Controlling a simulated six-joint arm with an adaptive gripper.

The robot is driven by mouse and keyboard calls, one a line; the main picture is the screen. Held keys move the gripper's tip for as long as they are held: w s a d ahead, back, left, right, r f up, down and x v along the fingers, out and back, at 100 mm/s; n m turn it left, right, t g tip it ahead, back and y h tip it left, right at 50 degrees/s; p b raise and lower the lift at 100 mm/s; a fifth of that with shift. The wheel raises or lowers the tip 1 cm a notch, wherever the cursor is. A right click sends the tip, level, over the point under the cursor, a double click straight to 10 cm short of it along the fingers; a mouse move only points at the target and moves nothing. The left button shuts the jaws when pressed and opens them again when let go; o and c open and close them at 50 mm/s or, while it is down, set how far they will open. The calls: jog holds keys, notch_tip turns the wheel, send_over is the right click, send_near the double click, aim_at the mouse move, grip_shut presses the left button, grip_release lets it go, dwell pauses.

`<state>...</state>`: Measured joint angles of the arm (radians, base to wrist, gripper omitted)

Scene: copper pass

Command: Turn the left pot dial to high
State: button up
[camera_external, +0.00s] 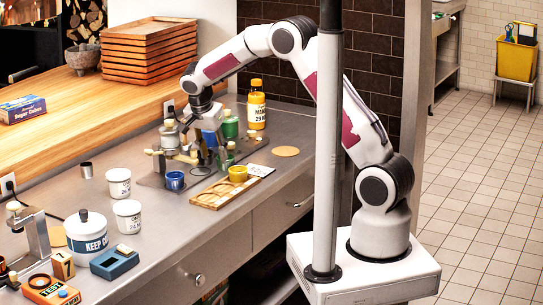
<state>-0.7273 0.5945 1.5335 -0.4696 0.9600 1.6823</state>
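I cannot make out a dial marked as the left pot dial, nor any high mark. A white lidded pot (87,236) with a dark band reading "KEEP" stands at the front left of the counter.
A blue cup (175,181), white tubs (127,217), a yellow bottle (256,108) and a green container (230,128) stand nearby. Some counter is clear at left.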

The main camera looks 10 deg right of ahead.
aim_at(231, 143)
jog(key=shift+m, duration=0.5)
jog(key=w+d, duration=0.1)
jog(key=w+d+r, duration=0.1)
jog(key=d, duration=0.1)
jog(key=w+d+r, duration=0.1)
jog(key=d, duration=0.1)
jog(key=shift+w+d+r, duration=0.1)
jog(key=shift+w+r, duration=0.1)
jog(key=w+d+r+n, duration=0.1)
jog(key=w+d+r+n+y, duration=0.1)
jog(key=d, duration=0.1)
jog(key=shift+w+r, duration=0.2)
jog(key=shift+w, duration=0.1)
jog(key=n, duration=0.2)
jog(key=w+r+n+y, duration=0.1)
jog(key=n, duration=0.1)
jog(key=a+n, duration=0.1)
jog(key=n, duration=0.1)
jog(key=shift+w+a+r+t, duration=0.1)
jog(key=shift+w+r+t, duration=0.1)
jog(key=shift+t, duration=0.2)
jog(key=shift+f, duration=0.15)
jog(key=shift+x, duration=3.8)
